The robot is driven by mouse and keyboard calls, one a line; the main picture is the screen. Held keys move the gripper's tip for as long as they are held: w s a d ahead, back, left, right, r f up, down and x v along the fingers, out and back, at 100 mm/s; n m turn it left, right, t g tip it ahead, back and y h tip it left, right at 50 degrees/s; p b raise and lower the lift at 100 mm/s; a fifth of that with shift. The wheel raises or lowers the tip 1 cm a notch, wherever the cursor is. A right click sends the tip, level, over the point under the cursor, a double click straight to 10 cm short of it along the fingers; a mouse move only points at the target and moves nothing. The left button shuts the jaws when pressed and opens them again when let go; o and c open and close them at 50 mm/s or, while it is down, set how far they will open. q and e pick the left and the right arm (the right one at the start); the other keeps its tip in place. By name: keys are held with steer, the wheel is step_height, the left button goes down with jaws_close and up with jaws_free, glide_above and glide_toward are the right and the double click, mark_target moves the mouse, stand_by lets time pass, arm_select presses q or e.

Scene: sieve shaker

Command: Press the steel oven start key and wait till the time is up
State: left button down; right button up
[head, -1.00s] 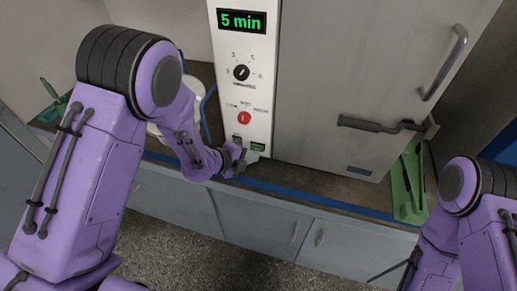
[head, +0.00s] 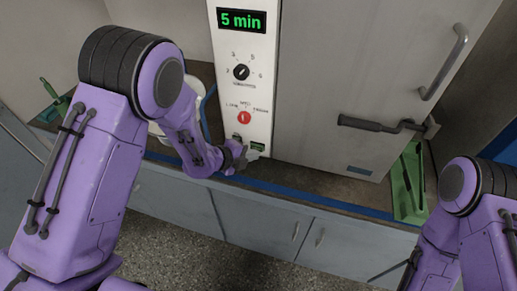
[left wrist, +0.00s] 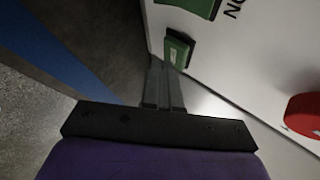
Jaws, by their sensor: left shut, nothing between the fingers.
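The steel oven (head: 370,70) stands at the back, with a white control panel (head: 259,90) on its left. The panel's display (head: 241,20) reads "5 min" in green. Below it are a black dial (head: 241,72), a red knob (head: 244,117) and two green keys at the bottom, the right one (head: 257,147) clearer. My left gripper (head: 246,157) is shut and empty at the panel's lower edge, partly covering the key area. In the left wrist view its fingertips (left wrist: 164,70) point at a raised green key (left wrist: 178,48); I cannot tell whether they touch. My right gripper is out of view.
A green tray (head: 408,185) stands on the counter right of the oven. A white container (head: 160,133) is partly hidden behind my left arm. The oven door has a dark latch (head: 375,125) and a handle (head: 443,62). Blue-edged cabinets (head: 260,222) run below.

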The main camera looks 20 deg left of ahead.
arm_select(q)
steer(key=shift+w, duration=0.55)
stand_by(0.6)
steer(key=shift+s, duration=0.95)
steer(key=shift+s, duration=0.1)
steer(key=shift+s+a+b, duration=0.1)
steer(key=shift+s+b, duration=0.3)
steer(key=shift+s, duration=2)
